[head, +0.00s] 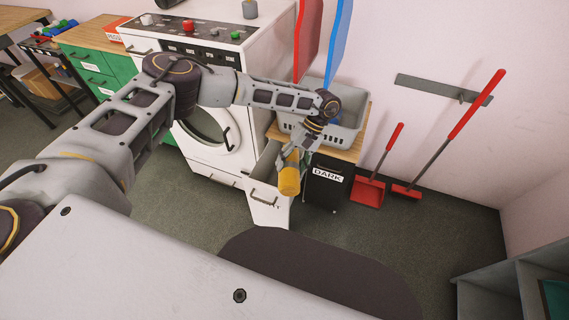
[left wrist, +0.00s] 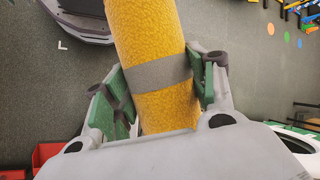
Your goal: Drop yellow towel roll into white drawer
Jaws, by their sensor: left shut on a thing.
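The yellow towel roll (head: 289,178) is a yellow cylinder with a grey band around it. My left gripper (head: 291,153) is shut on it and holds it up, over or just in front of the white drawer (head: 268,196); I cannot tell which. In the left wrist view the roll (left wrist: 155,65) lies between the green-padded fingers of the gripper (left wrist: 160,88), with the floor behind it. The drawer is pulled open, and part of its inside shows left of the roll. My right gripper is not in view.
A grey basket (head: 345,125) sits on the wooden top above. A white washing machine (head: 205,85) is at left. A red dustpan (head: 368,192) and a red-handled tool (head: 450,130) lean at right.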

